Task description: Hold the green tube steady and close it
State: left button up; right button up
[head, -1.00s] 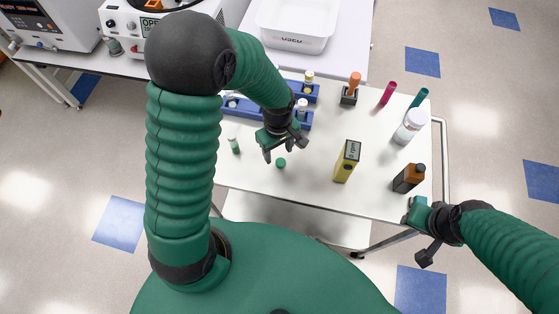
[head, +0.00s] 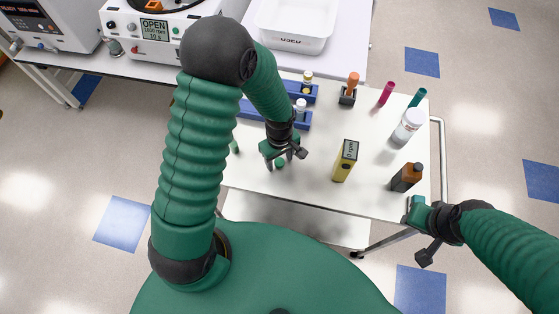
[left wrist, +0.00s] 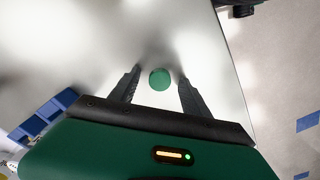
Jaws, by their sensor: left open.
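The green tube (head: 235,146) stands on the white table, mostly hidden behind my left arm in the head view. A round green cap (head: 280,163) lies on the table to the right of the tube. My left gripper (head: 278,160) is open over the cap. In the left wrist view the cap (left wrist: 159,79) shows as a green disc between the two spread fingers (left wrist: 158,78), with a gap on each side. My right gripper (head: 421,235) is at the table's right front corner, away from the tube; its finger opening is unclear.
A yellow box (head: 345,162) and a brown bottle (head: 407,177) stand right of the cap. A white bottle (head: 407,127), a pink tube (head: 386,93) and a teal tube (head: 418,97) are farther back. Blue racks (head: 258,112) sit behind my left gripper. The front middle is clear.

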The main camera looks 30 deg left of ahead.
aim_at(280, 161)
pick_arm(q)
jog(key=shift+c, duration=0.4)
jog(key=c, duration=0.5)
grip_shut()
jog(key=shift+w+r, duration=0.1)
jog(key=shift+r, duration=0.2)
notch_tip(280, 161, up, 3)
jog(key=shift+r, duration=0.1)
jog(key=w+d+b, duration=0.1)
jog(key=w+d, duration=0.1)
jog(key=w, duration=0.2)
jog(key=w+d+b, duration=0.1)
jog(key=w+d, duration=0.1)
jog(key=w, duration=0.3)
jog(key=w+d+r+b, duration=0.1)
jog(key=w+d, duration=0.1)
jog(key=w, duration=0.2)
jog(key=shift+w+d, duration=0.25)
jog(key=shift+w, duration=0.15)
jog(key=shift+w+d+r, duration=0.1)
jog(key=shift+w+d, duration=0.05)
jog(key=shift+w, duration=0.2)
